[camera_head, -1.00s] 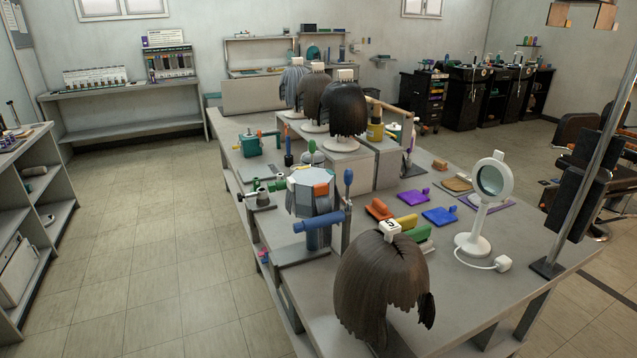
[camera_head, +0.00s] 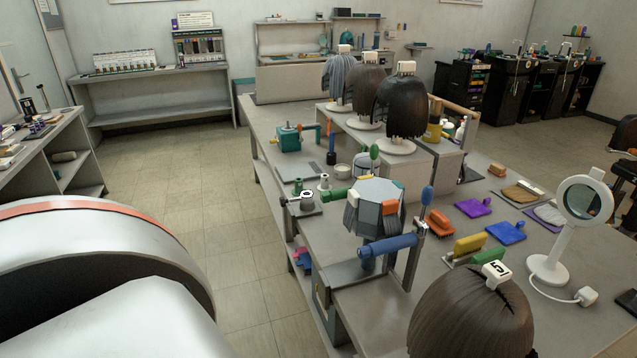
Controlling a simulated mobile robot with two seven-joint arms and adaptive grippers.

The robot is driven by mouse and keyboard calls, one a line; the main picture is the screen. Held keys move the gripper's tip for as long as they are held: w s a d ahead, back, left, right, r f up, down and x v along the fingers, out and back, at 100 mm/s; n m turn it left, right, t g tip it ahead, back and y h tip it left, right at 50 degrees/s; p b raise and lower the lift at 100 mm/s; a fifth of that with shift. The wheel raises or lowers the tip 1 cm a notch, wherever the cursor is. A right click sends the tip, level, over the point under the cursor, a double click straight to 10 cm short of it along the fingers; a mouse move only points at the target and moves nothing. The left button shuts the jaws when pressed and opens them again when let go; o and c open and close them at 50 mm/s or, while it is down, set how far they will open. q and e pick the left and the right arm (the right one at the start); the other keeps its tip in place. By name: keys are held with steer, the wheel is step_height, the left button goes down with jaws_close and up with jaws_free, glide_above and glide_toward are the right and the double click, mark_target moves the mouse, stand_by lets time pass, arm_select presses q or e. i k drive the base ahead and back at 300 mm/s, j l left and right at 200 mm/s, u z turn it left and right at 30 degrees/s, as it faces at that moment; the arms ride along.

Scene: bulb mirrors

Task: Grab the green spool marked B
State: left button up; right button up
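No spool with a readable letter B can be made out. A small green cylinder (camera_head: 335,195) lies beside the faceted grey drum (camera_head: 376,206) on the near workbench; I cannot tell whether it is a spool. A rack (camera_head: 198,47) on the far left table holds small coloured items, too small to identify or read. Neither gripper is in view. A large white part with an orange band, apparently my own arm, fills the lower left corner.
The long workbench (camera_head: 345,295) carries wigs on stands, a dark brown wig (camera_head: 470,315) at its near end, coloured brushes and a white magnifier (camera_head: 583,203). A shelf unit (camera_head: 75,170) stands at left. The tiled floor (camera_head: 180,180) between is clear.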

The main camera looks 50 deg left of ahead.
mark_target(296, 192)
steer(key=j+z, duration=0.3)
steer(key=j, duration=0.65)
steer(key=k+j+z, duration=0.1)
steer(key=j+z, duration=0.25)
steer(key=j, duration=0.65)
steer(key=k+j, duration=0.1)
steer(key=j, duration=1.25)
steer(key=k+j+z, duration=0.1)
steer(key=j, duration=0.55)
steer(key=k, duration=0.05)
